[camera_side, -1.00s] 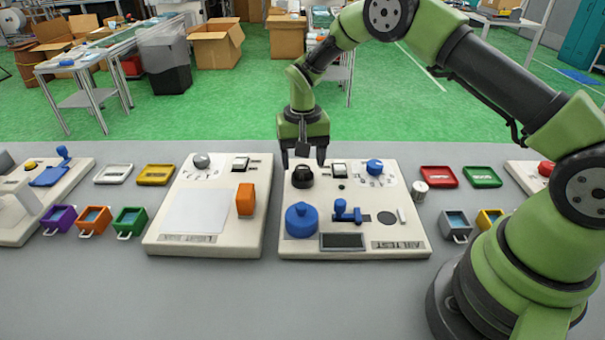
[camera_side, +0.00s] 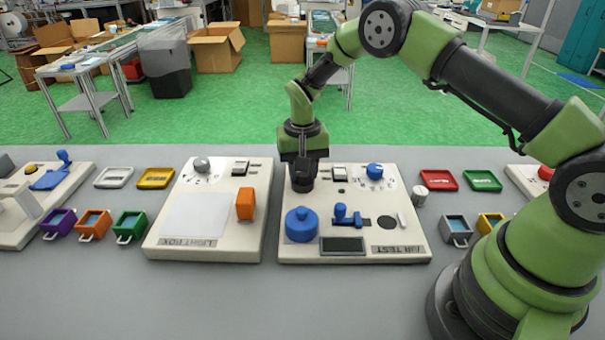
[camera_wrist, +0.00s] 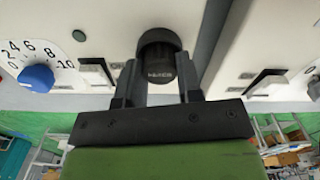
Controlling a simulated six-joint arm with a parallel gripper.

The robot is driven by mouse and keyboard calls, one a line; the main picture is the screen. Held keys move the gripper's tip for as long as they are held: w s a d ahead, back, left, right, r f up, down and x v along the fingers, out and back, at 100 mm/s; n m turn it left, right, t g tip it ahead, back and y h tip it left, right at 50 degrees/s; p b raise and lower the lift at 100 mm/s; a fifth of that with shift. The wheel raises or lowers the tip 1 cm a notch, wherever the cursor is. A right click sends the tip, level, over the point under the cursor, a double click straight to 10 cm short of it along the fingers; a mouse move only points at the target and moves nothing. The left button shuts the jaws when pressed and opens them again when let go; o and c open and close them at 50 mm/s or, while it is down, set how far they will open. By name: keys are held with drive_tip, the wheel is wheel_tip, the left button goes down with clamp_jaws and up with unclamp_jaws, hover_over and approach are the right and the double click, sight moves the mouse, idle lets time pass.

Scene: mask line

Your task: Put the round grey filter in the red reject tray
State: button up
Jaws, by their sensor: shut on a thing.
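My gripper (camera_side: 303,172) points down over the back left of the air test board (camera_side: 360,242). It is shut on a dark round piece with lettering (camera_wrist: 158,62), with one finger on each side; the piece (camera_side: 303,187) looks to be at the board's surface. I cannot tell whether this piece is the filter. A small light grey round cylinder (camera_side: 420,197) stands just right of the board, apart from my gripper. The red tray (camera_side: 438,181) lies behind and right of that cylinder and looks empty.
A green tray (camera_side: 482,180) is right of the red one. The board carries a blue dial (camera_side: 375,171), blue cap (camera_side: 301,225) and blue lever (camera_side: 342,213). The light box board (camera_side: 180,246) stands close left. Grey table in front is clear.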

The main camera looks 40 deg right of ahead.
wheel_tip(320, 180, up, 10)
hover_over(439, 181)
wheel_tip(439, 181, down, 7)
drive_tip(key=shift+r, duration=0.1)
drive_tip(key=shift+f, duration=2.5)
drive_tip(key=shift+f, duration=0.1)
drive_tip(key=o, duration=0.9)
